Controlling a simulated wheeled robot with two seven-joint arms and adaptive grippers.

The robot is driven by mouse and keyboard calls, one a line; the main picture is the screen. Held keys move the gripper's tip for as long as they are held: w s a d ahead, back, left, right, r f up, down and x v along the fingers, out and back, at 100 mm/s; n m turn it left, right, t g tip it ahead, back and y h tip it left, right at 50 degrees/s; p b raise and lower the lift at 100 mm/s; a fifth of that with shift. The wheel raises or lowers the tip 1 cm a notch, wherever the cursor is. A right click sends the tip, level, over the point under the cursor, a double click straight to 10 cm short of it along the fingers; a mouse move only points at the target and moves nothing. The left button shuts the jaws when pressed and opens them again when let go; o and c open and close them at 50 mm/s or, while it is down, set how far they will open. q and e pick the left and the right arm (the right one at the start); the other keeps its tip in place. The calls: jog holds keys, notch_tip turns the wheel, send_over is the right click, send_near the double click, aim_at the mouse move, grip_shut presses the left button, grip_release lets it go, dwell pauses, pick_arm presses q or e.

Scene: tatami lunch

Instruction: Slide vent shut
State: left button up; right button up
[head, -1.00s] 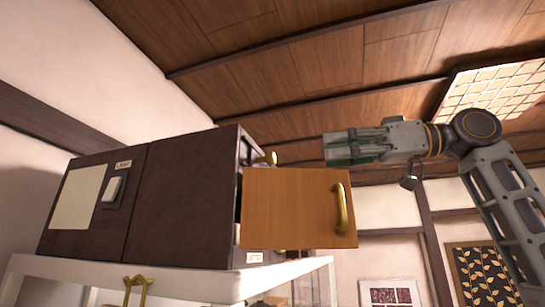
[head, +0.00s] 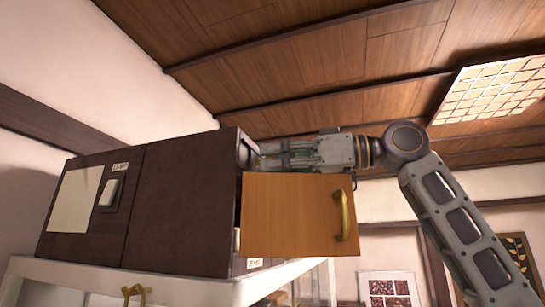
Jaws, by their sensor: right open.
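No part in view can be clearly told as the vent. A dark brown cabinet box (head: 180,200) shows a wooden panel (head: 290,225) with a brass handle (head: 345,215) standing out from its right-hand face. My right gripper (head: 266,156) is open, behind the top edge of this panel and close to the box's upper right edge. Its fingertips are partly hidden, and I cannot tell whether they touch anything. My left gripper is not in view.
The box stands on a white cabinet (head: 190,283) with a brass handle (head: 134,292). A pale sheet (head: 75,200) and a small white switch-like piece (head: 110,191) are on the box's left part.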

jog(key=shift+w+a, duration=0.15)
jog(key=shift+a, duration=0.4)
grip_shut()
